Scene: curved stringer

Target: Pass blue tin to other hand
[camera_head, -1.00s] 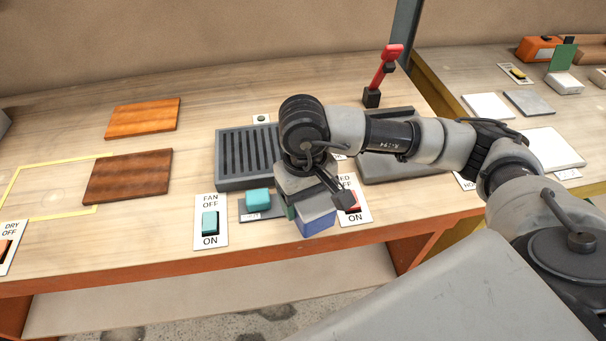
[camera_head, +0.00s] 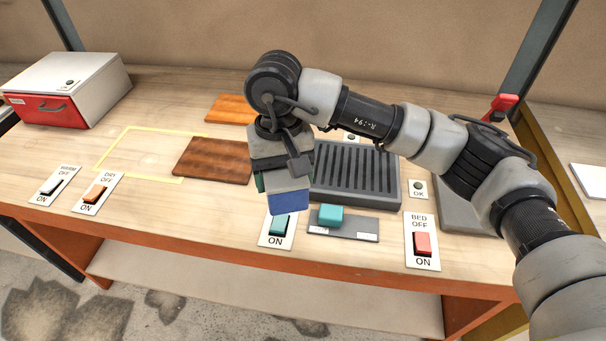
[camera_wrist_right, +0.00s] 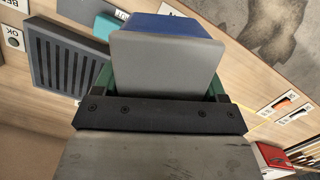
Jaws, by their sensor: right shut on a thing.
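The blue tin (camera_head: 291,202) is a box with a blue lower part and a grey face. My left gripper is in neither view.
A grey slotted tray (camera_head: 355,175) is right of the tin. Brown boards (camera_head: 213,160) and a yellow outlined area (camera_head: 125,150) lie left. Switch plates (camera_head: 422,240) line the front edge. A red-fronted white box (camera_head: 68,88) stands far left. A red-handled lever (camera_head: 503,103) is right.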

